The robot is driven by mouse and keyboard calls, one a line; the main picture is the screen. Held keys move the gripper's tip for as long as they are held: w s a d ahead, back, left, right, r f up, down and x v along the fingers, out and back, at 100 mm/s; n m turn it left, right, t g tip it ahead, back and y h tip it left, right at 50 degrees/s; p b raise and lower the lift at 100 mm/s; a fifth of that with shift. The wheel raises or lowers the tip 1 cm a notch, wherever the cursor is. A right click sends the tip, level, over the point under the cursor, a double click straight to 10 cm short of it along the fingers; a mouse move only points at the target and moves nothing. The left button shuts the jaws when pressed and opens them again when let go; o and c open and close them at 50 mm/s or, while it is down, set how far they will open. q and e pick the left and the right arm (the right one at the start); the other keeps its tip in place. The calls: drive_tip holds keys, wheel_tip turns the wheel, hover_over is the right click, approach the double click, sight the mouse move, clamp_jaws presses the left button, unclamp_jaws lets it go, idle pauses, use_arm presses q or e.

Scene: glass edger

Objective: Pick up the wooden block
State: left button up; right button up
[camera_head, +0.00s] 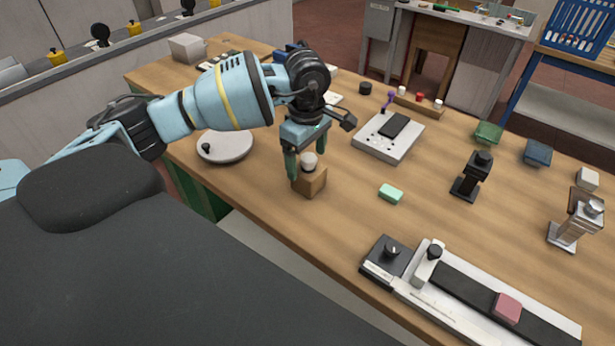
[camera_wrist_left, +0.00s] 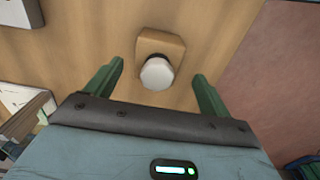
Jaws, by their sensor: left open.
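The wooden block (camera_head: 312,183) stands on the wooden table near its front edge, with a round white knob (camera_head: 309,161) on top. In the left wrist view the block (camera_wrist_left: 163,42) shows beyond the white knob (camera_wrist_left: 157,74). My left gripper (camera_head: 307,162) points down over the block, and its green fingers are open. In the wrist view the knob lies between the open fingers (camera_wrist_left: 158,72), with a gap on each side. The fingers do not visibly touch the block. My right gripper is not in view.
A round grey plate (camera_head: 225,146) lies left of the block. A mint-green eraser-like piece (camera_head: 390,194) lies to its right. The table is bare around the block.

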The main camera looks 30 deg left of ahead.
use_arm(q)
drive_tip(key=shift+w+d+f, duration=0.1)
drive_tip(key=shift+w+f, duration=0.1)
drive_tip(key=shift+f, duration=1.55)
drive_tip(key=c, duration=1.1)
drive_tip(key=shift+c, duration=0.2)
drive_tip(key=shift+r, duration=0.1)
drive_tip(key=shift+r, duration=0.55)
wheel_tip(320, 180, up, 2)
drive_tip(key=shift+r, duration=0.2)
drive_tip(key=s+d+r, duration=0.1)
drive_tip(key=s+d, duration=0.2)
drive_tip(key=s, duration=1.2)
drive_tip(key=shift+s+r, duration=0.15)
drive_tip(key=shift+s, duration=0.25)
